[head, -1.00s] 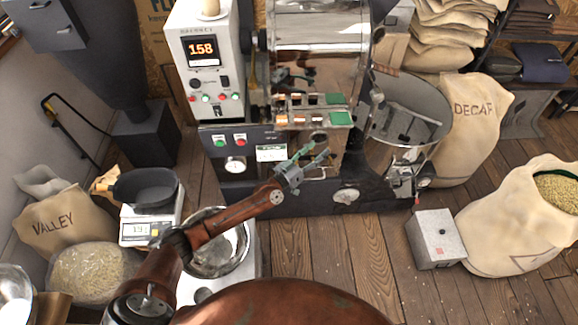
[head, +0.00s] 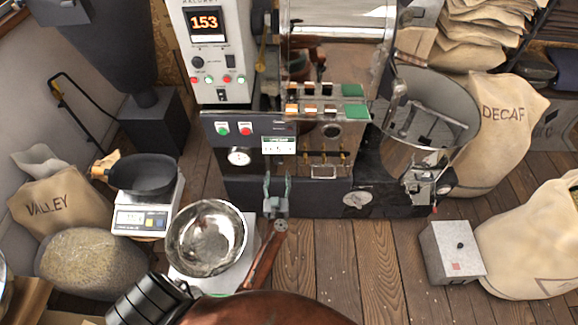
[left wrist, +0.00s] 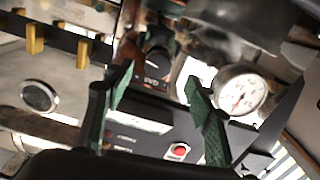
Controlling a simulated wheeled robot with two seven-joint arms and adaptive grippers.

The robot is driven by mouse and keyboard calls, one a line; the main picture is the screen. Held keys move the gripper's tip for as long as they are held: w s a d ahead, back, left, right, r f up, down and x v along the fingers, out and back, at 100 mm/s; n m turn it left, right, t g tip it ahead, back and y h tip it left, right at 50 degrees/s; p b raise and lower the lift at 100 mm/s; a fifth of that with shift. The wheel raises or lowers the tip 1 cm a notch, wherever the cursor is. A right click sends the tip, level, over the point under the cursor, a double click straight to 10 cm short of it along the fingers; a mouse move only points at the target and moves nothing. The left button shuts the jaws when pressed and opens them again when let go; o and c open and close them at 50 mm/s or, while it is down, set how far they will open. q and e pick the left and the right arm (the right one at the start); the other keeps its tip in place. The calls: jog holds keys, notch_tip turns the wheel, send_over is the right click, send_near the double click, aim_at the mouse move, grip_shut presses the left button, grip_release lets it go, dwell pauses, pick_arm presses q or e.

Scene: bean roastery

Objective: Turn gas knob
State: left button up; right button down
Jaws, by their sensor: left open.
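The gas knob (left wrist: 158,62) is a dark round knob beside a small GAS label in the left wrist view. It shows beyond and between the two green fingertips of my left gripper (left wrist: 160,88), with no clear contact. In the head view my left gripper (head: 277,187) is open and empty, its fingers pointing at the lower front of the roaster (head: 240,185), below the white label plate (head: 279,145). The knob cannot be made out there, as the gripper covers that area. My right gripper is not in view.
A round gauge (head: 238,156) and green and red buttons (head: 234,129) sit left of the gripper. A steel bowl (head: 206,238) stands in front at left.

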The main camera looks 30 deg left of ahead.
aim_at(279, 163)
pick_arm(q)
jog(key=b+x, duration=0.1)
jog(key=x, duration=0.5)
jog(key=shift+w+d+b, duration=0.1)
jog(key=shift+w+b, duration=0.05)
jog(key=shift+b, duration=0.2)
jog(key=shift+w+a+r, duration=0.1)
jog(key=shift+w+a, duration=0.25)
jog(key=shift+w, duration=0.15)
jog(key=shift+c, duration=0.7)
